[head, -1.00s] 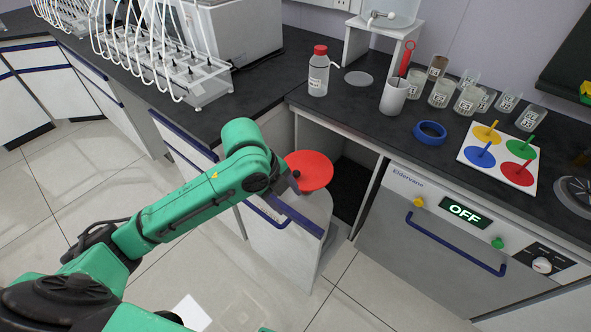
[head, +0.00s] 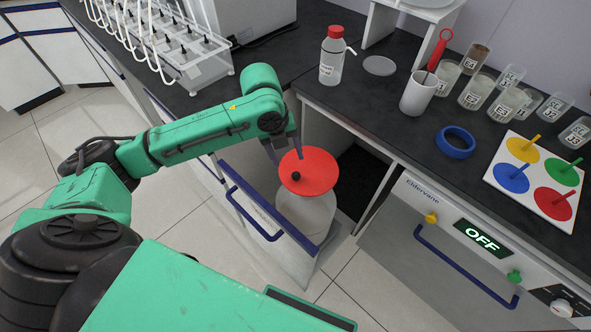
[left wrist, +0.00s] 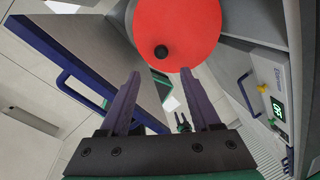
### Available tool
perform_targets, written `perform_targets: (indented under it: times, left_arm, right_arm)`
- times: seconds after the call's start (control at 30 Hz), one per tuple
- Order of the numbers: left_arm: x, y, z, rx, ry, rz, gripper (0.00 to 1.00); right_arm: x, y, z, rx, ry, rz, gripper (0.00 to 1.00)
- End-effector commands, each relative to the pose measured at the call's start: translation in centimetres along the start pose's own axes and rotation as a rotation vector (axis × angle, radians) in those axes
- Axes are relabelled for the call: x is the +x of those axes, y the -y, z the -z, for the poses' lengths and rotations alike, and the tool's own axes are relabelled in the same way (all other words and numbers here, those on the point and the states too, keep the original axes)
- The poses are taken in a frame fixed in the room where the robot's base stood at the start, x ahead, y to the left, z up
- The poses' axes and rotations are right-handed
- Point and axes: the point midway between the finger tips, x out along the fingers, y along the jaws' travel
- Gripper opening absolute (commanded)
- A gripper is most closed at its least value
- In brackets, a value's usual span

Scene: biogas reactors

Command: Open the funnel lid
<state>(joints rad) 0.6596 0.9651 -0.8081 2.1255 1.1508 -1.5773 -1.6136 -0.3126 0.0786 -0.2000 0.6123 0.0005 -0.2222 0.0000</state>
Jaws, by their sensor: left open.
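The funnel lid (head: 312,172) is a red round disc with a small black knob (head: 296,177). It lies on top of a pale round funnel body (head: 305,215) in a pulled-out cabinet front. My left gripper (head: 285,155) is open and empty at the lid's back left edge. In the left wrist view the lid (left wrist: 185,25) and its knob (left wrist: 161,52) show beyond the spread purple fingers (left wrist: 170,85), with the knob roughly between them. A small dark and green part (left wrist: 183,122) there may be my right gripper; its jaws are too small to read.
The blue-edged cabinet front (head: 262,205) with its handle stands out beside the funnel. The counter to the right bears a red-capped bottle (head: 331,57), a white cup (head: 418,93), a blue ring (head: 455,142) and several jars. An appliance reading OFF (head: 482,238) stands below it.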

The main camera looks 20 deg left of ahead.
Motion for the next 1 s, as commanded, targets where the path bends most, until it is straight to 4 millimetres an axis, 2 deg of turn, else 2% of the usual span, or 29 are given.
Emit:
perform_targets:
  times: [0.03, 0.13, 0.3, 0.43, 0.67, 0.73, 0.83, 0.87, 1.0]
  left_arm:
    - [1.6, -0.1, 0.1, -0.002, -0.005, -0.002, 0.64]
    - [4.3, -0.1, 0.2, -0.001, -0.004, -0.003, 0.64]
    - [7.9, 0.0, 0.1, -0.002, -0.003, 0.0, 0.64]
    - [9.1, 0.0, 0.1, 0.0, 0.0, 0.0, 0.64]
    - [9.2, 0.0, 0.0, 0.0, 0.001, 0.001, 0.64]
    - [9.2, 0.0, 0.0, 0.0, 0.001, 0.001, 0.45]
    - [9.2, 0.0, 0.0, 0.0, 0.001, 0.001, 0.06]
    - [9.2, 0.0, 0.0, 0.0, 0.001, 0.0, 0.0]
    - [9.2, 0.0, 0.0, 0.0, 0.001, 0.0, 0.0]
  right_arm:
    - [0.2, 0.1, -0.5, 0.0, 0.007, 0.001, 0.5]
    - [0.3, 0.0, -0.4, 0.0, 0.006, 0.0, 0.5]
    - [0.4, -0.3, 1.6, -0.001, -0.027, -0.004, 0.5]
    - [0.4, -0.4, 2.2, -0.001, -0.036, -0.005, 0.5]
    - [0.5, -0.3, 1.6, -0.001, -0.027, -0.005, 0.5]
    - [0.5, -0.3, 1.4, -0.001, -0.024, -0.005, 0.5]
    - [0.5, -0.3, 1.3, -0.001, -0.023, -0.005, 0.5]
    - [0.5, -0.3, 1.3, -0.001, -0.022, -0.005, 0.5]
    - [0.5, -0.3, 1.2, -0.001, -0.021, -0.005, 0.5]
